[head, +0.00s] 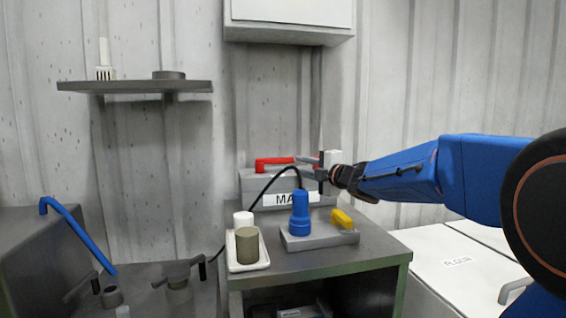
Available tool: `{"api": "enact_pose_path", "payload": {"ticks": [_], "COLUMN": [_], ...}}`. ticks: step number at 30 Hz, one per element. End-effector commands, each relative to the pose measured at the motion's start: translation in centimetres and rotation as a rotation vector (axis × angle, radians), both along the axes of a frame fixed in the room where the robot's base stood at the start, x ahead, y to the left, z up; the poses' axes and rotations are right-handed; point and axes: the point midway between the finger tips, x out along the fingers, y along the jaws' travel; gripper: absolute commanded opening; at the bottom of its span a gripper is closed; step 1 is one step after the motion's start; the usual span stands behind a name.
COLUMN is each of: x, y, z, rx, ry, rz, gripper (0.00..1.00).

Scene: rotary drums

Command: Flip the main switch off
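The main switch is a grey box (253,182) at the back of the cabinet top, with a white label (283,199) reading "MA", the rest covered. Its red handle (274,163) lies roughly level along the top. My gripper (318,168) comes in from the right at the box's upper right. Its fingers are at or just in front of the right part of the red handle. Whether they touch the handle, and how far apart they are, I cannot tell.
On the cabinet top (375,252) stand a grey base (318,240) with a blue plug (300,214) and a yellow block (343,219), and a white tray (262,266) with two cylinders. A black cable arches before the switch. A shelf (135,87) hangs left; a wall box (290,18) is above.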

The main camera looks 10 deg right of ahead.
Motion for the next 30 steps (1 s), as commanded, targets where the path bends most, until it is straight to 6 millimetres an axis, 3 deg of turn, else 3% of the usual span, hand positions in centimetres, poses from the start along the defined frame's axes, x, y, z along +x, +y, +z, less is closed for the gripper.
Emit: {"api": "enact_pose_path", "payload": {"ticks": [16, 22, 30], "x": [8.5, 9.9, 10.2], "y": [3.6, 4.1, 4.2], "z": [0.0, 0.0, 0.0], "rx": [0.001, 0.0, 0.0], "ry": [0.0, 0.0, 0.0], "rz": [0.001, -0.001, -0.001], "gripper": [0.25, 0.25, 0.25]}}
